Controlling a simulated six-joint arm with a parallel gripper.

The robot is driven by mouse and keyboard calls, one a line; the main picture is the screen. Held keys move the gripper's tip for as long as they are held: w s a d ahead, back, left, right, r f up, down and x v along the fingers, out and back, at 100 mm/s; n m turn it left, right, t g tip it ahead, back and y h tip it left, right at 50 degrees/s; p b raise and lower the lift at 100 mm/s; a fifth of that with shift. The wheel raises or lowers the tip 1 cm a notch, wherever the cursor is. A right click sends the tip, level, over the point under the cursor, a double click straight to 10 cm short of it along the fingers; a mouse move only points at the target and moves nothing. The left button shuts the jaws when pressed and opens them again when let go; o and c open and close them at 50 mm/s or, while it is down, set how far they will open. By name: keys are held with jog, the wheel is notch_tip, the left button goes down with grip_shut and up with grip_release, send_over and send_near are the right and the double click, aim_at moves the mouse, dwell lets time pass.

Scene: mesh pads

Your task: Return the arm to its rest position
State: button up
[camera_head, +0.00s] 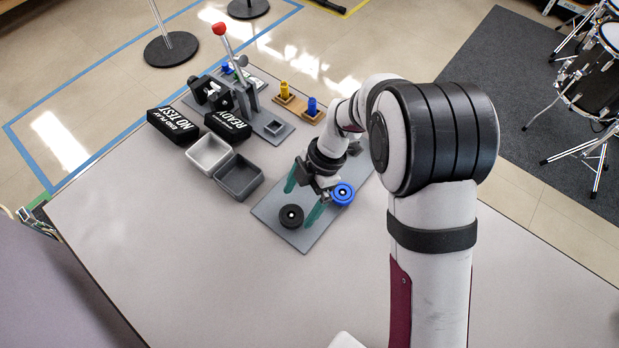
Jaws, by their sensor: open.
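My gripper (303,197) has two teal fingers spread apart, with nothing seen between them. It hangs over a flat grey plate (270,207) near the middle of the table. A black ring-shaped part (291,216) lies on the plate, just below and left of the nearer finger. A blue round part (343,193) with a dark centre is right of that finger; I cannot tell its exact height or whether it touches the gripper. My arm covers the right of the plate.
A white bin (209,153) and a grey bin (239,177) stand left of the plate. Behind are two black labelled boxes (173,125), a red-knobbed lever fixture (240,85), and yellow (284,90) and blue (312,106) parts on wooden blocks. The table's front left is clear.

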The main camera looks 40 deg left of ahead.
jog(key=v, duration=1.3)
jog(key=d+r+m, duration=0.4)
jog(key=d+m, duration=0.3)
jog(key=s+d+r+m+t, duration=0.1)
jog(key=s+d+m, duration=0.1)
jog(key=d+m, duration=0.45)
jog(key=s+d+r+m+t, duration=0.1)
jog(key=s+d+r+m, duration=0.1)
jog(key=d+m, duration=0.4)
jog(key=s+d+f+m+t, duration=0.2)
jog(key=s+d+m, duration=0.5)
jog(key=m, duration=1)
jog(key=shift+s+d+f, duration=0.25)
jog(key=shift+s+d, duration=0.1)
jog(key=shift+s, duration=0.7)
